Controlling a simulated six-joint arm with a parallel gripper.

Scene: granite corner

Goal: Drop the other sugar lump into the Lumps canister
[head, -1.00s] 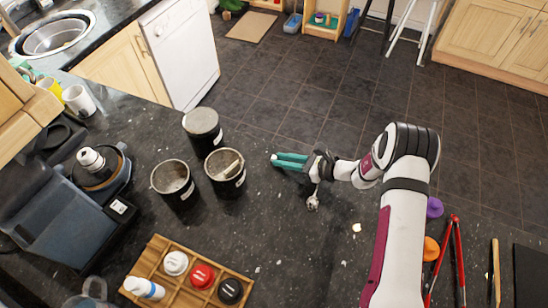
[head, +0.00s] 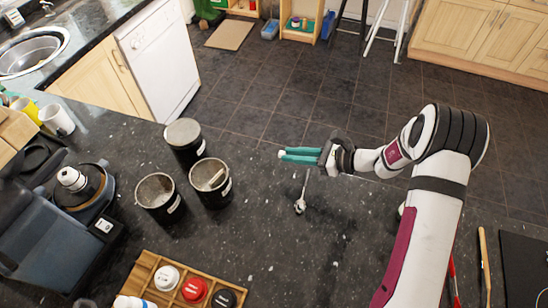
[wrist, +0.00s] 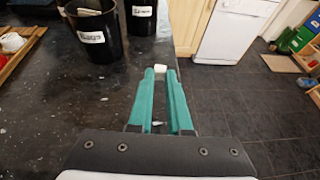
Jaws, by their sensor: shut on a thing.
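My gripper (head: 281,153) is shut on a small white sugar lump (wrist: 160,69), held at its teal fingertips above the counter. In the head view the fingers point left, with the fingertips to the right of three dark canisters. The right open canister (head: 224,191) holds a pale flat thing. In the wrist view a near canister (wrist: 108,50) reads "Bags". The lidded canister (head: 190,152) stands behind, and the left open canister (head: 160,213) is beside the right one. A second label (wrist: 142,11) in the wrist view is too small to read surely, so I cannot tell which canister is Lumps.
A spoon (head: 300,206) lies on the dark counter (head: 300,255) below the gripper. A wooden tray (head: 145,267) with coloured lids is at the front left, a coffee machine (head: 40,235) at left. Mid-counter is mostly clear.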

